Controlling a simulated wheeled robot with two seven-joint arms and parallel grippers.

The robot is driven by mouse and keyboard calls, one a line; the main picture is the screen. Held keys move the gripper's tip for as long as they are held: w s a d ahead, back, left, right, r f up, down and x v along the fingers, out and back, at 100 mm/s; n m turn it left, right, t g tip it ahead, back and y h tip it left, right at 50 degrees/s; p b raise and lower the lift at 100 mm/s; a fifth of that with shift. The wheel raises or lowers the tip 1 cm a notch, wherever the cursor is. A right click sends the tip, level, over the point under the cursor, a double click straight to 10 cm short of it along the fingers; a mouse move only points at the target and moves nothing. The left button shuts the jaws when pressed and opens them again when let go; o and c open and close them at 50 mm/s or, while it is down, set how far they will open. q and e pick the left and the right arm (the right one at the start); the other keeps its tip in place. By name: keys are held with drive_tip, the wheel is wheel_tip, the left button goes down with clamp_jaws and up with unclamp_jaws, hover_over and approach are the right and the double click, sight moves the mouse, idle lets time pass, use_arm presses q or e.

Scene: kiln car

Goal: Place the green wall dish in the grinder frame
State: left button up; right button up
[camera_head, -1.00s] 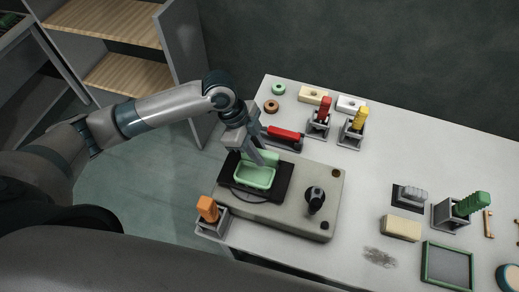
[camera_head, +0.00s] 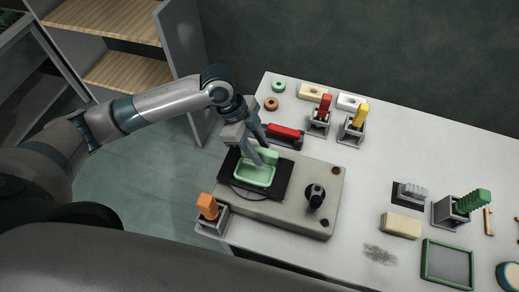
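The green wall dish (camera_head: 254,177) sits over the black square frame (camera_head: 283,181) on the beige grinder block, its hollow facing up. A raised green wall (camera_head: 268,156) stands at its far edge. My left gripper (camera_head: 260,151) is at that raised wall, pointing down. Its two fingers look spread, one on the near side of the wall and one on the far side; whether either touches it is too small to tell. The dish seems to rest level, though its underside is hidden. My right gripper is out of view.
The grinder block (camera_head: 290,217) carries a black knob (camera_head: 315,197). An orange-handled tool (camera_head: 208,207) stands in a holder at its near left corner. A red-handled tool (camera_head: 284,131) lies behind the frame. The right side holds a green-rimmed tray (camera_head: 427,279) and a cream block (camera_head: 401,225).

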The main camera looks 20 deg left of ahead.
use_arm(q)
drive_tip(key=b+v, duration=0.2)
drive_tip(key=v, duration=0.8)
drive_tip(key=shift+r, duration=0.1)
drive_tip(key=shift+a+r+b, duration=0.2)
drive_tip(key=shift+r+b, duration=0.1)
drive_tip(key=shift+r, duration=0.2)
idle(0.6)
